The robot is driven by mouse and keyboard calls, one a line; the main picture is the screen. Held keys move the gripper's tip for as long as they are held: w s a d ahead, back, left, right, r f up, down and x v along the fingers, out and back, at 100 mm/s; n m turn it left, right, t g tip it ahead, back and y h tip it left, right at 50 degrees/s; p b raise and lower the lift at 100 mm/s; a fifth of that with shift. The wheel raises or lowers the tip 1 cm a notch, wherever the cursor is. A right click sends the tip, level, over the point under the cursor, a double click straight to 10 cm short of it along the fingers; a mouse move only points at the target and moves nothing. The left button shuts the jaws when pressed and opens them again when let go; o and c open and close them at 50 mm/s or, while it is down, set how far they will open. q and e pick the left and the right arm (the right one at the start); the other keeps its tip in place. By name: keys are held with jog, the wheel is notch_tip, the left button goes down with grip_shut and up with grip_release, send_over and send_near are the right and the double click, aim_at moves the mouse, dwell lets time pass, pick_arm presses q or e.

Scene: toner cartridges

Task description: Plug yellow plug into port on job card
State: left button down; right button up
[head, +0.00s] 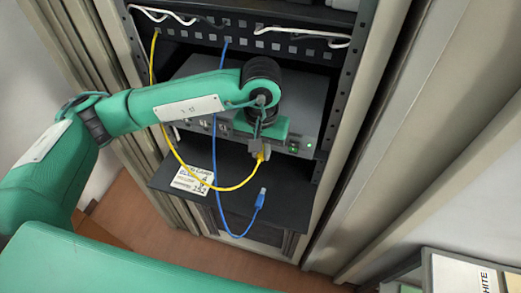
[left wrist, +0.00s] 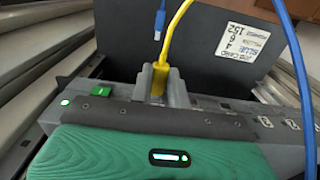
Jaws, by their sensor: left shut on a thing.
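My left gripper (head: 261,150) is shut on the yellow plug (head: 263,157), in front of the grey device (head: 215,75). In the left wrist view the grey fingers (left wrist: 158,88) clasp the yellow plug (left wrist: 159,80), and its tip is hidden. I cannot tell whether the plug touches the device. The yellow cable loops up to the patch panel. The job card (head: 193,180) lies on the black shelf; the wrist view shows it upside down (left wrist: 249,41), with a blue and a yellow line too small to read surely. Numbered ports (left wrist: 265,122) line the device front. My right gripper is not in view.
The blue cable crosses in front of the device. A green switch (head: 293,147) and green light (head: 310,145) are at the device's right end. The patch panel (head: 200,35) is above.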

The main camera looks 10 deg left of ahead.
pick_arm(q)
jog(key=shift+w, duration=0.3)
jog(key=c, duration=1.3)
grip_release()
jog(key=shift+r+b, duration=2.35)
jog(key=shift+r, duration=4.55)
